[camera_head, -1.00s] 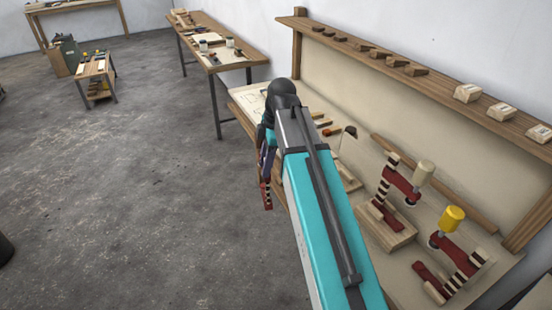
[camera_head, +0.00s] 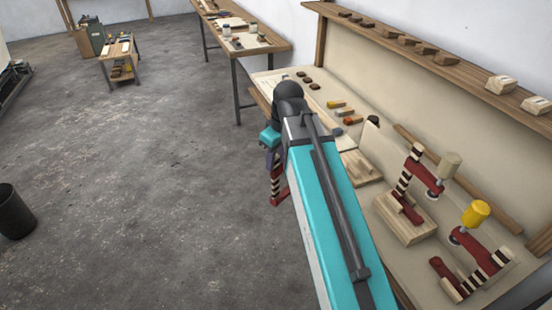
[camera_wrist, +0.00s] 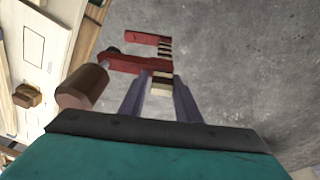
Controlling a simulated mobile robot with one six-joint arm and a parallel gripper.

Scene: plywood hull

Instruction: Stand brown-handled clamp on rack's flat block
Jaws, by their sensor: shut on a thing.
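My gripper (camera_wrist: 160,80) is shut on the brown-handled clamp (camera_wrist: 133,62), gripping its striped bar. In the wrist view the clamp's brown wooden handle is at left and its red jaws lie ahead of the fingers, with grey floor behind. In the head view my gripper (camera_head: 270,160) is partly hidden by my arm, and the clamp's striped bar and red jaw (camera_head: 279,197) hang over the floor, left of the bench. A bare flat wooden block (camera_head: 362,168) lies on the bench, partly hidden by my arm. The brown handle is hidden in the head view.
A cream-handled clamp (camera_head: 420,175) stands on another wooden block (camera_head: 400,230). A yellow-handled clamp (camera_head: 475,213) is to its right. Small blocks (camera_head: 350,115) lie on the bench beyond my wrist. A shelf (camera_head: 400,45) runs above the bench. Floor at left is open, with a black bin (camera_head: 15,210).

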